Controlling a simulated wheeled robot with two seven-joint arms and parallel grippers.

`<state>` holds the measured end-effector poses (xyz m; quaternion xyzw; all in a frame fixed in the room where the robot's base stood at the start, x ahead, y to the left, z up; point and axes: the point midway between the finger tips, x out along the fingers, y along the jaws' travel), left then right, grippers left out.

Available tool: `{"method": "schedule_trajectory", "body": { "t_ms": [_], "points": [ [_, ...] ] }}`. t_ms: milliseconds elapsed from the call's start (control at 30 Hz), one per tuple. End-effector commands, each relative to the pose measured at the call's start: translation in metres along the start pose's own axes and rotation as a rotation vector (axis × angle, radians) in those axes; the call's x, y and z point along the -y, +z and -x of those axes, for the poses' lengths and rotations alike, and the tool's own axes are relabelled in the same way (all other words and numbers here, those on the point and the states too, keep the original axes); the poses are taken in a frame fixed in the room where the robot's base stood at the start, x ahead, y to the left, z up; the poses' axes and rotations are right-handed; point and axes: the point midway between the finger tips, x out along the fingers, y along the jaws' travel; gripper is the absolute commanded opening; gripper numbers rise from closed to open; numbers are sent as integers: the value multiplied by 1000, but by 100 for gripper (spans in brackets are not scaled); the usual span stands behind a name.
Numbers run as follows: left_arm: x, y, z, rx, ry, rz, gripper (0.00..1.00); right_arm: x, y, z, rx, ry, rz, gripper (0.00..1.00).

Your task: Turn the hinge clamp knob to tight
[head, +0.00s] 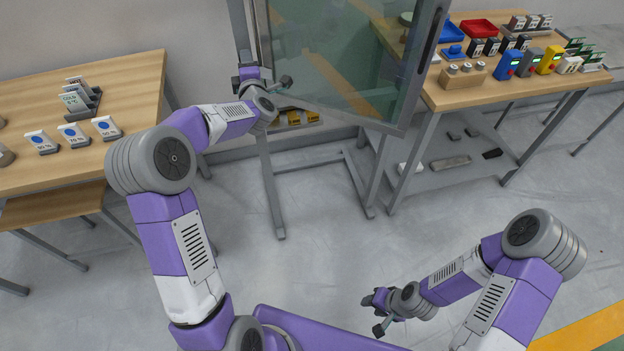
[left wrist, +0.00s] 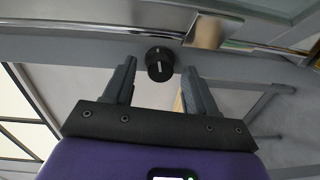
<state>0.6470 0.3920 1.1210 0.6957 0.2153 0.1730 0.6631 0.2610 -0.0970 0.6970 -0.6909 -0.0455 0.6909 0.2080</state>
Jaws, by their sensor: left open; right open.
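The clamp knob (left wrist: 159,64) is a small round black knob with a white line on its face, on a grey frame bar (left wrist: 80,50). In the left wrist view it sits ahead of and between the two fingertips of my left gripper (left wrist: 158,78). The fingers are open and I see no clear contact with it. In the head view my left gripper (head: 264,82) is at the left post of the glass-panelled frame (head: 408,128), and I cannot make out the knob there. My right gripper (head: 377,313) is open and empty, low over the floor.
A wooden table (head: 130,75) with labelled cards and blue-marked blocks stands at left. Another table (head: 445,98) at right carries trays, meters and blocks. The frame's grey stand legs (head: 272,190) reach the floor. Open floor lies between my arms.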

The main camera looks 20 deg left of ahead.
Motion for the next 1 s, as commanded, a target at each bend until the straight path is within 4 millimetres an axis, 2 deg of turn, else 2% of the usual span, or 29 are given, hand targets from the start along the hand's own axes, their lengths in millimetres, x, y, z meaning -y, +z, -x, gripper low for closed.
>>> {"method": "schedule_trajectory", "body": {
  "t_ms": [467, 1000],
  "points": [
    [0, -2, 0, 25, -5, 610, 57, 6, 1, 15, 0, 0, 0, 42],
    [-1, -2, 0, 55, -11, 1308, 57, 24, 3, 65, 0, 0, 0, 42]
  ]
}}
